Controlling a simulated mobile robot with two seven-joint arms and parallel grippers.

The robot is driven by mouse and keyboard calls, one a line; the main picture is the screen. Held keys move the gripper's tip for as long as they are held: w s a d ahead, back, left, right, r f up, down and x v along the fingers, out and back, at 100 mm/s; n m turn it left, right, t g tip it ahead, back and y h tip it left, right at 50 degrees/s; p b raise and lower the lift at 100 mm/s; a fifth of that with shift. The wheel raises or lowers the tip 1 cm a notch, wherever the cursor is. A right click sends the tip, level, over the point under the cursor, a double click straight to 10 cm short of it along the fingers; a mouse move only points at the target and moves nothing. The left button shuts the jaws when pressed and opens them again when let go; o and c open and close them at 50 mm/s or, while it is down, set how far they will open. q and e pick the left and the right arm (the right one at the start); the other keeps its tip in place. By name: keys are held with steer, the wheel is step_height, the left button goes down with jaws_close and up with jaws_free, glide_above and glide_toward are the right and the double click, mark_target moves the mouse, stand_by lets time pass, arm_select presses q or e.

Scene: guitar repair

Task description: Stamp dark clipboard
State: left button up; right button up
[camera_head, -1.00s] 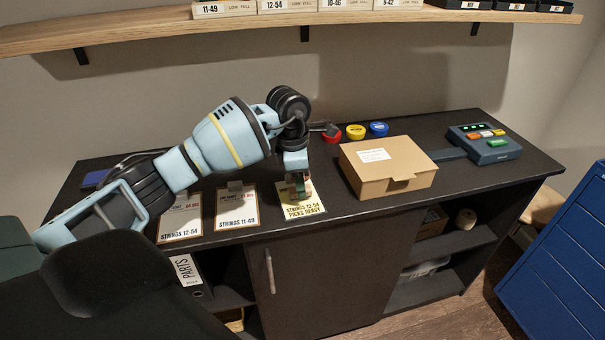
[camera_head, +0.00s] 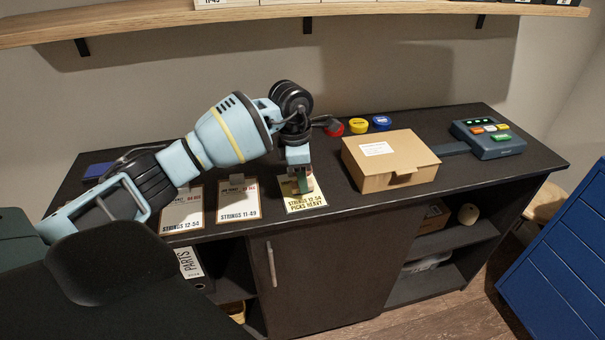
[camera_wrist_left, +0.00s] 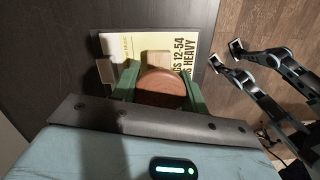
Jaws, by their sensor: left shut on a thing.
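My left gripper (camera_head: 302,184) is shut on a stamp with a round brown wooden top (camera_wrist_left: 160,88), held between green fingers in the left wrist view. It is over the clipboard with the yellow "STRINGS 12-54 PICKS HEAVY" sheet (camera_head: 307,204). That sheet also shows behind the stamp in the wrist view (camera_wrist_left: 184,50). The stamp's lower end is hidden, so I cannot tell whether it touches the sheet. Clipboards marked "STRINGS 11-49" (camera_head: 238,204) and "STRINGS 12-54" (camera_head: 182,212) lie to the left. My right gripper cannot be made out.
A cardboard box (camera_head: 390,163) stands right of the yellow sheet. Red (camera_head: 334,129), yellow (camera_head: 358,126) and blue (camera_head: 381,123) round pads lie behind it. A device with coloured buttons (camera_head: 487,138) is at the bench's right end. A wooden shelf (camera_head: 150,25) runs above.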

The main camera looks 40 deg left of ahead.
arm_select(q)
steer(key=shift+f, duration=0.25)
arm_select(e)
steer(key=shift+f, duration=0.1)
arm_select(q)
steer(key=shift+f, duration=0.2)
arm_select(e)
steer(key=shift+w, duration=0.25)
arm_select(q)
steer(key=shift+f, duration=0.15)
arm_select(e)
steer(key=shift+s+f, duration=0.15)
steer(key=shift+s, duration=0.25)
arm_select(q)
steer(key=shift+s+f, duration=0.1)
steer(key=shift+f, duration=0.05)
arm_select(e)
steer(key=shift+w, duration=0.3)
stand_by(0.4)
steer(key=shift+w, duration=0.1)
